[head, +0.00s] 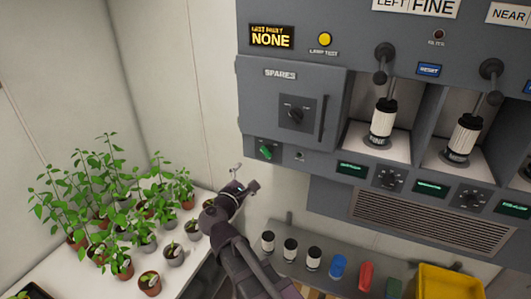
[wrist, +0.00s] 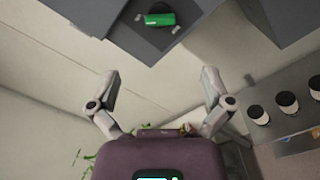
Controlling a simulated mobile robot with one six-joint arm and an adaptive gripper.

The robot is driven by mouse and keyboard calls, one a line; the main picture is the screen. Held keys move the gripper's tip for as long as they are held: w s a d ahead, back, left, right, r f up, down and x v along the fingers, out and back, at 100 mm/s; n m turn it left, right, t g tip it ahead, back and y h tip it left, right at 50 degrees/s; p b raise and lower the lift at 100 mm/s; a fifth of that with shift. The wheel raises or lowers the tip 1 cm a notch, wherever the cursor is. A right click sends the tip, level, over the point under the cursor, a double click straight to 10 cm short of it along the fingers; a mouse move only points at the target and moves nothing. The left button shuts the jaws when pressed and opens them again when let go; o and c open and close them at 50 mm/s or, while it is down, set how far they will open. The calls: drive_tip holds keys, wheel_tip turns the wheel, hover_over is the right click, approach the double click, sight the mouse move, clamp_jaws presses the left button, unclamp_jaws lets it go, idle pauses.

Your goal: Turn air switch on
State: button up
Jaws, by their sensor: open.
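A green switch knob (head: 265,152) sits on a dark plate at the lower left of the grey cabinet, below the SPARES door. It also shows at the top of the wrist view as a green bar (wrist: 160,19) on a dark round base. It looks tilted in the head view. Its label is too small to read, so I cannot tell whether it is the air switch. My gripper (head: 245,177) is open and empty, below and slightly left of the green knob, apart from it. In the wrist view its fingers (wrist: 161,74) are spread wide, below the knob.
The SPARES door (head: 300,105) has a black knob (head: 296,115) and a handle. Potted plants (head: 120,215) crowd the white bench at left. A shelf below the cabinet holds several white canisters (head: 290,248), a blue item (head: 337,268) and a yellow bin (head: 450,282).

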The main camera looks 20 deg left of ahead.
sight(265, 154)
drive_tip(key=w, duration=0.9)
drive_tip(key=w+d, duration=0.1)
drive_tip(key=w, duration=0.3)
drive_tip(key=shift+w, duration=0.15)
drive_tip(key=c, duration=1.1)
